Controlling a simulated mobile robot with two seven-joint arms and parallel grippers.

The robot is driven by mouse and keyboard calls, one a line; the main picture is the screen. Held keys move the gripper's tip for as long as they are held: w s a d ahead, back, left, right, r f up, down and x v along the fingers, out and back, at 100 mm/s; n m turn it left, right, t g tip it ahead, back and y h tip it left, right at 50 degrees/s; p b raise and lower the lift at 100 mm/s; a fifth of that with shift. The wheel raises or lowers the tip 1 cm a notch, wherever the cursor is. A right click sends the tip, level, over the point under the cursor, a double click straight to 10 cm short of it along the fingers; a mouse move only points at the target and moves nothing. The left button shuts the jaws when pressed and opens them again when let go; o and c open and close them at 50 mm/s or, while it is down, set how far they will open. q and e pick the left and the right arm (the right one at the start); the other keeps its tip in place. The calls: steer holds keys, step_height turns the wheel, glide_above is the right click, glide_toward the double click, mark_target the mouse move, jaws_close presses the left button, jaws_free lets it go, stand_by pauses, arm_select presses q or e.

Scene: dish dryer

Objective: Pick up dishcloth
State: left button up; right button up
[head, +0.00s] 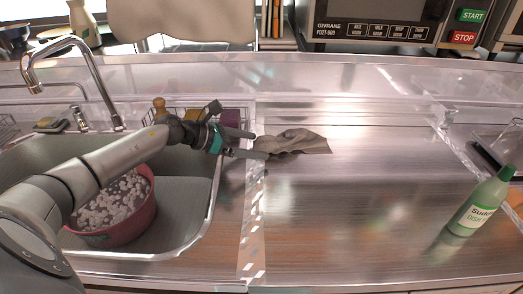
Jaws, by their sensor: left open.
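The dishcloth (300,142) is a crumpled grey-brown cloth lying on the steel counter, right of the sink. My left gripper (254,145) is open, with its fingers pointing right at the cloth's left end. The fingertips are at or very near that end; I cannot tell whether they touch it. My left arm reaches across the sink from the lower left. My right gripper is not in view.
A pink bowl (128,232) with pale contents sits in the sink (185,215) below my left arm. A green-capped dish soap bottle (478,205) stands on the right. A tall faucet (95,75) rises at the left. The counter (350,220) between cloth and bottle is clear.

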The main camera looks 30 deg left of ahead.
arm_select(q)
steer(key=shift+w, duration=0.1)
stand_by(0.3)
steer(key=shift+b+x, duration=0.7)
steer(key=shift+x, duration=0.75)
steer(key=shift+c, duration=1)
